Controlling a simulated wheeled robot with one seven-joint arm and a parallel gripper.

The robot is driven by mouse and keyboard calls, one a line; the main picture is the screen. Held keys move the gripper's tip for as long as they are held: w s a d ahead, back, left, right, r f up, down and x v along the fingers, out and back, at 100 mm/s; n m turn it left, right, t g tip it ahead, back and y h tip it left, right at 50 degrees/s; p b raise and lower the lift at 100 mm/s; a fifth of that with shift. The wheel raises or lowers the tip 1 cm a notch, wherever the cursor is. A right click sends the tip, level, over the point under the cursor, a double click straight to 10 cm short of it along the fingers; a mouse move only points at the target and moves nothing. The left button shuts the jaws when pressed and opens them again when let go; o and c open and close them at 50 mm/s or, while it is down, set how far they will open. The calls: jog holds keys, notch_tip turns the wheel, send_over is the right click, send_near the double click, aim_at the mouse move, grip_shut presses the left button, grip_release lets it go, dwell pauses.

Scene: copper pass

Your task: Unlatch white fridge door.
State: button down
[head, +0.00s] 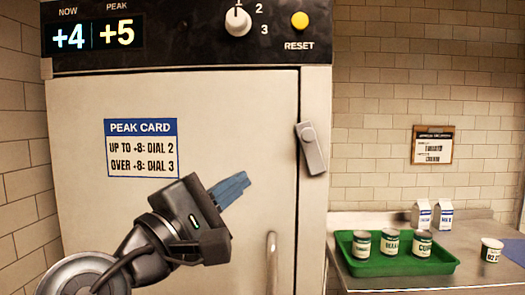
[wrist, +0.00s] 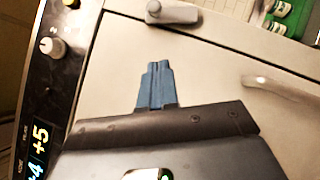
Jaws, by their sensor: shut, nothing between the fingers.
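The white fridge door (head: 230,110) is closed in the head view. A grey latch (head: 311,148) sits across the door's right edge, pivoted at its top and hanging nearly straight down, tilted slightly. The latch also shows at the top of the wrist view (wrist: 180,14). A vertical handle (head: 272,262) is lower on the door, and it shows at right in the wrist view (wrist: 275,86). My gripper (head: 243,181) is in front of the door, left of and lower than the latch in the head view. Its blue fingers (wrist: 157,66) are shut and empty, apart from the latch.
The top panel has a display reading +4 and +5 (head: 92,36), a white dial (head: 238,21) and a yellow reset button (head: 299,20). A peak card (head: 141,148) is on the door. Right of the fridge, a counter (head: 480,268) holds a green tray (head: 395,266) of cans, cartons and a tub.

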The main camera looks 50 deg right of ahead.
jog(key=p, duration=0.2)
send_near(290, 146)
jog(key=d+r, duration=0.1)
jog(key=r, duration=0.1)
jog(key=shift+s+d+r+p, duration=0.3)
jog(key=shift+s+d+r, duration=0.1)
jog(key=shift+s+d, duration=0.35)
jog(key=shift+s+d+r+p, duration=0.35)
jog(key=shift+s+d, duration=0.35)
jog(key=shift+s, duration=0.15)
